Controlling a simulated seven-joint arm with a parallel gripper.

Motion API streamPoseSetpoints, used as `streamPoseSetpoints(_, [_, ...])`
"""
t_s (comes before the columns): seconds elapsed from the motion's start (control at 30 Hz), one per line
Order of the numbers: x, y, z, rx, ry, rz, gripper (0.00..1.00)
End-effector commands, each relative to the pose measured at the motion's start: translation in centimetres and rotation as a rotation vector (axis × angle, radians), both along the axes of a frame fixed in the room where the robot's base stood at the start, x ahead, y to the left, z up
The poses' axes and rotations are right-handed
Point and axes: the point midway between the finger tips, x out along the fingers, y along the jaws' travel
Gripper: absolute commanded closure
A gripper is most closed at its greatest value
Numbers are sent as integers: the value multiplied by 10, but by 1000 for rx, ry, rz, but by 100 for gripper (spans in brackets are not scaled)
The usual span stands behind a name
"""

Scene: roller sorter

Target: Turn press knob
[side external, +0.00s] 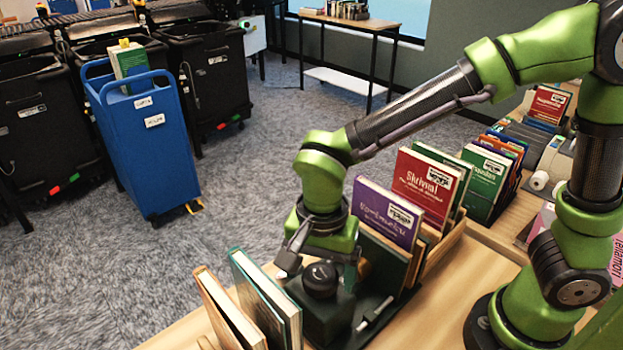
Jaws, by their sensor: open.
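A round black knob (320,279) sits on top of a dark green block-like press (325,309) on the wooden counter. My gripper (319,266) is open and points down at the knob. One finger shows to the left of the knob and the other to its right. I cannot tell from this view whether either finger touches it. The back of the knob and part of the press are hidden.
Upright books stand close on both sides: a green book (265,298) and a tan book (229,311) at left, a purple book (386,212) and a red book (427,185) at right. A blue cart (150,160) and black bins (207,75) stand on the carpet beyond.

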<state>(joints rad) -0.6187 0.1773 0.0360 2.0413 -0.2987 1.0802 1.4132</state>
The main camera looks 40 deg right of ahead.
Motion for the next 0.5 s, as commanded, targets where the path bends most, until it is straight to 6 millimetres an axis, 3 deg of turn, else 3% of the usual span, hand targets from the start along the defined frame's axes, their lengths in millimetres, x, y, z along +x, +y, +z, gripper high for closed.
streamPoseSetpoints(0.27, [0, 0, -1, 0, 0, 0, 16])
streamPoseSetpoints(0.5, [0, 0, -1, 0, 0, 1, 52])
